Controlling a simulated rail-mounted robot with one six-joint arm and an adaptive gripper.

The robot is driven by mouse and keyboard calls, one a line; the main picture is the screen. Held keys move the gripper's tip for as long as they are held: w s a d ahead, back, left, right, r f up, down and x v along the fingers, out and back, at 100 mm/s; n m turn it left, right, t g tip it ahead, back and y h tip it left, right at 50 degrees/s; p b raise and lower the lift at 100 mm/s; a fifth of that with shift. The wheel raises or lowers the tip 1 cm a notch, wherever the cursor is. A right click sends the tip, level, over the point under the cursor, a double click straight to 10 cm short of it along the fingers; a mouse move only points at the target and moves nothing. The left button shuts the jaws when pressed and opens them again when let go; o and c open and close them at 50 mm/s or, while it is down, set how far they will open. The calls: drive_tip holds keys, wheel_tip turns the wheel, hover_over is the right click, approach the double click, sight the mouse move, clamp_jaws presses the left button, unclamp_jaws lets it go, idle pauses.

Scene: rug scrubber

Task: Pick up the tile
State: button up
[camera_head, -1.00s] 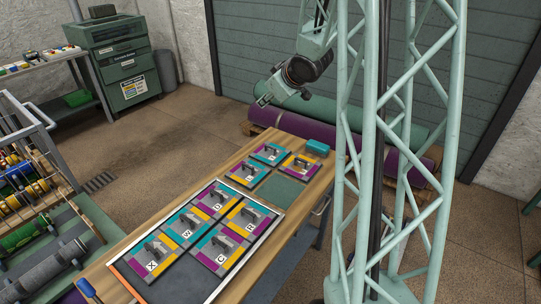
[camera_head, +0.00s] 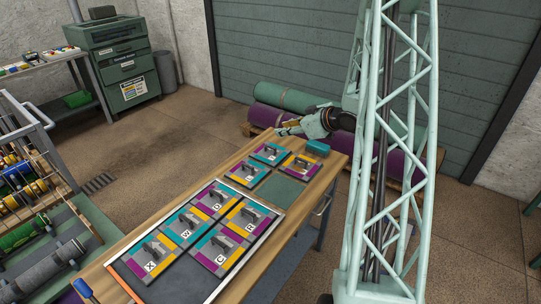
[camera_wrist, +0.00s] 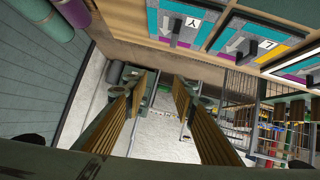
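Several square tiles with coloured quarters, a letter and a grey handle lie on the wooden bench (camera_head: 122,252). Tiles X (camera_head: 161,261), W, D, R and C (camera_head: 226,256) lie in a framed dark tray. Three more lie at the far end: the L tile (camera_head: 240,181), a back tile (camera_head: 262,159) and a yellow-purple tile (camera_head: 306,158). In the wrist view a tile marked Y (camera_wrist: 165,25) and the L tile (camera_wrist: 268,44) show at the top. My gripper (camera_head: 279,128) is over the bench's far end, apart from the tiles. Its fingers are spread and empty in the wrist view (camera_wrist: 160,82).
A bare green patch (camera_head: 277,189) lies beside the far tiles. Rolled rugs (camera_head: 290,98) lie on a pallet behind. A rack with spools (camera_head: 22,190) stands at left.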

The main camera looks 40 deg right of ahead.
drive_tip(key=t+y, duration=0.1)
drive_tip(key=y, duration=0.1)
approach(273, 148)
drive_tip(key=shift+s+d+r+b, duration=0.3)
drive_tip(key=shift+s+d+r, duration=0.2)
drive_tip(key=shift+r, duration=0.1)
drive_tip(key=shift+s+f+t, duration=0.3)
drive_tip(key=shift+s+f, duration=0.15)
drive_tip(key=shift+s, duration=0.05)
drive_tip(key=shift+a, duration=0.1)
drive_tip(key=shift+b+x, duration=0.8)
drive_tip(key=shift+x, duration=3.5)
drive_tip(key=shift+w, duration=0.1)
drive_tip(key=shift+b+x, duration=0.8)
drive_tip(key=shift+x, duration=1.75)
drive_tip(key=shift+a, duration=0.15)
clamp_jaws()
